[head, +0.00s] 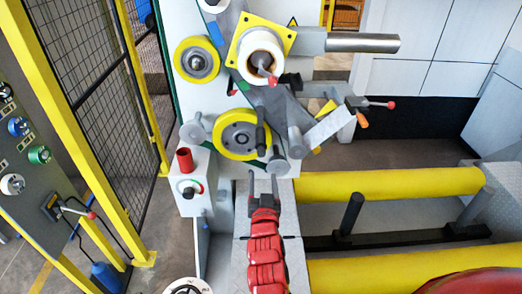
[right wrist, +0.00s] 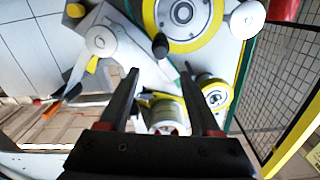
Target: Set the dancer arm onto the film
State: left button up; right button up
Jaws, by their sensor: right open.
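What looks like the dancer arm is a grey bar (head: 291,111) with pale rollers, slanting down right of the large yellow-rimmed wheel (head: 238,135); I cannot tell for sure. A black handle (head: 261,138) sticks out in front of that wheel and also shows in the right wrist view (right wrist: 160,46). A white roll, seemingly the film (head: 262,46), sits in a square yellow flange above. I cannot make out a film strand. My right gripper (head: 263,175) is open and empty, just below the wheel; its fingers frame the right wrist view (right wrist: 159,74). My left gripper is not in view.
Yellow rollers (head: 390,184) lie to the right. A red-tipped lever (head: 378,104) juts out at right. A mesh fence (head: 100,70) bounds the left.

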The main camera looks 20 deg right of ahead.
aim_at(262, 154)
jog(key=p+x, duration=0.2)
jog(key=x, duration=0.9)
jog(key=shift+w+d, duration=0.1)
jog(key=shift+w, duration=0.25)
grip_shut()
dwell(0.9)
